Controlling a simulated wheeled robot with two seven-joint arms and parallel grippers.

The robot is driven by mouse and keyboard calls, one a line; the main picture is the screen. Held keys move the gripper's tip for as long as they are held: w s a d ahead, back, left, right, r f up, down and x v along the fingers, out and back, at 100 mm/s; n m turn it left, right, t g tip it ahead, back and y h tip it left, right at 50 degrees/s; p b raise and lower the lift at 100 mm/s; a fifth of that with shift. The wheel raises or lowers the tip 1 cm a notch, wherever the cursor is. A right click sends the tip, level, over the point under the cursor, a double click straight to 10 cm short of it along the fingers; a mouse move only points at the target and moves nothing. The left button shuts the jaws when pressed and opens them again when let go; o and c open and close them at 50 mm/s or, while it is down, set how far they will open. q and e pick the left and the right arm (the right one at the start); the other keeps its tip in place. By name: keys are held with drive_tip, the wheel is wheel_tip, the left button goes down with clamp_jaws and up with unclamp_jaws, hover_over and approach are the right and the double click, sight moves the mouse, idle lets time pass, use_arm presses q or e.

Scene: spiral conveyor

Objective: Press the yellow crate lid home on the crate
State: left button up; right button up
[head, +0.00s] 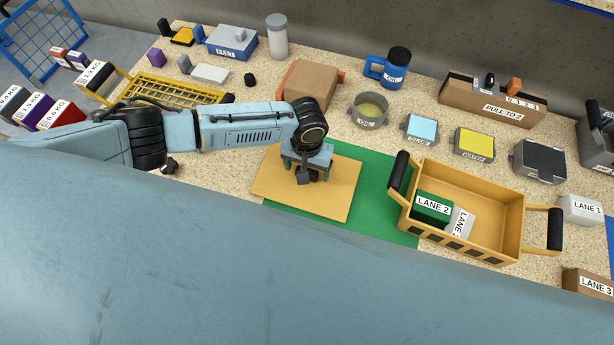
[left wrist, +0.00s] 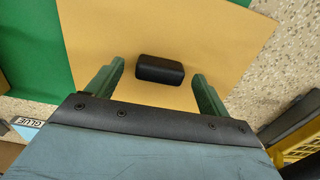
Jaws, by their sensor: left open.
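The yellow crate lid (head: 335,205) lies flat, partly on the green mat (head: 372,183) and left of the crate; it also shows in the left wrist view (left wrist: 228,38). A black handle (left wrist: 160,69) stands on the lid. My left gripper (head: 306,172) is over the lid. In the left wrist view its open fingers (left wrist: 157,88) are on either side of the black handle, without visible contact. The yellow crate (head: 480,190) stands uncovered at the right with both black-gripped handles raised outward. It holds a green LANE 2 box (head: 432,209) and a white lane box (head: 460,222). My right gripper is not in view.
A cardboard box (head: 310,82), grey pot (head: 368,109), blue container (head: 421,129) and yellow container (head: 473,144) line the back. A white LANE 1 box (head: 579,210) and brown LANE 3 box (head: 589,283) sit right of the crate. A yellow rack (head: 175,90) lies left.

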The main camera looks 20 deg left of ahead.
use_arm(q)
drive_tip(key=c, duration=1.4)
drive_tip(key=shift+c, duration=0.2)
wheel_tip(320, 180, up, 10)
drive_tip(key=p, duration=0.2)
